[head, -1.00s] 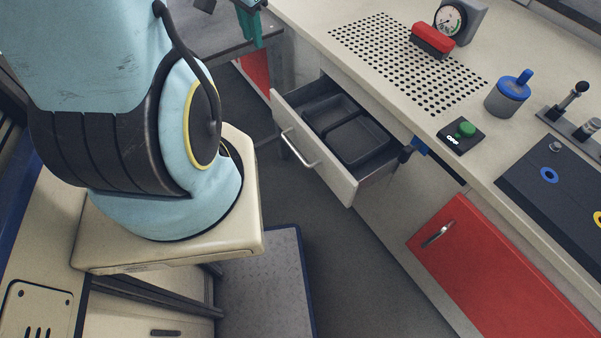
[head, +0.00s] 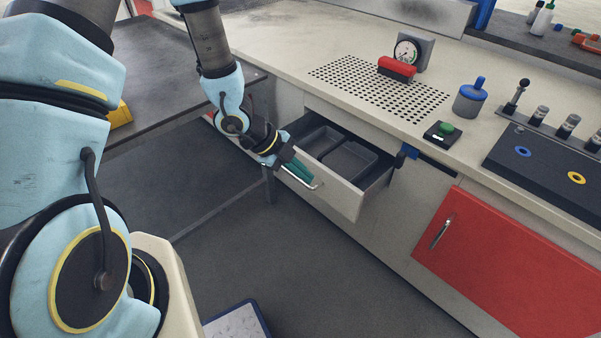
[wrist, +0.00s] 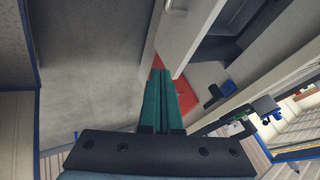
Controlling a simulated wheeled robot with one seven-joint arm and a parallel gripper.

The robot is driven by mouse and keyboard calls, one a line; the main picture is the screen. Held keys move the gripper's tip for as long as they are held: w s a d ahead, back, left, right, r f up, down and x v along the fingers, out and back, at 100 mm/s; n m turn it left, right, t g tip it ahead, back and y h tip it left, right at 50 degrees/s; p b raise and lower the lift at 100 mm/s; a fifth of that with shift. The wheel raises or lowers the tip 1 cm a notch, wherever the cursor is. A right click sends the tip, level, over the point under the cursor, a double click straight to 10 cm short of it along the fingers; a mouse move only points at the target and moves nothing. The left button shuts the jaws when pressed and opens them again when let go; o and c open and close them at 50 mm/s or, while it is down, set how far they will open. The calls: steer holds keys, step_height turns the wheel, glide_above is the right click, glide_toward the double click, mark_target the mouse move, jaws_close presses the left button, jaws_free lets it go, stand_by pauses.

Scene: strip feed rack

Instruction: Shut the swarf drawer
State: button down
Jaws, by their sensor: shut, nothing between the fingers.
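The swarf drawer (head: 343,196) stands pulled out from under the bench, with a pale front, a bar handle (head: 316,185) and dark trays (head: 347,160) inside. My gripper (head: 301,173) has teal fingers held together with nothing between them. In the head view it overlaps the left part of the drawer front, close to the handle. In the wrist view the shut fingertips (wrist: 158,72) are beside the lower end of the drawer front (wrist: 188,38), with the handle (wrist: 176,9) at the top edge. I cannot tell whether they touch the drawer.
The bench top holds a perforated plate (head: 350,85), a red brush-like block (head: 397,69), a gauge (head: 412,50), a blue-topped pot (head: 469,98) and a green button box (head: 442,133). A red door (head: 480,250) is right of the drawer. Floor (head: 300,260) before the drawer is clear.

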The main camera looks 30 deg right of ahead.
mark_target(341, 189)
steer(key=shift+s+d+f+p, duration=0.1)
steer(key=shift+d+f+p, duration=0.15)
steer(key=shift+d+f, duration=0.85)
steer(key=shift+s+d+f+p, duration=0.15)
steer(key=shift+d+f, duration=0.5)
steer(key=shift+d, duration=0.8)
steer(key=shift+s+d+f+p, duration=0.1)
steer(key=shift+d+f+p, duration=0.2)
steer(key=shift+d+f, duration=0.8)
steer(key=shift+d+r, duration=0.2)
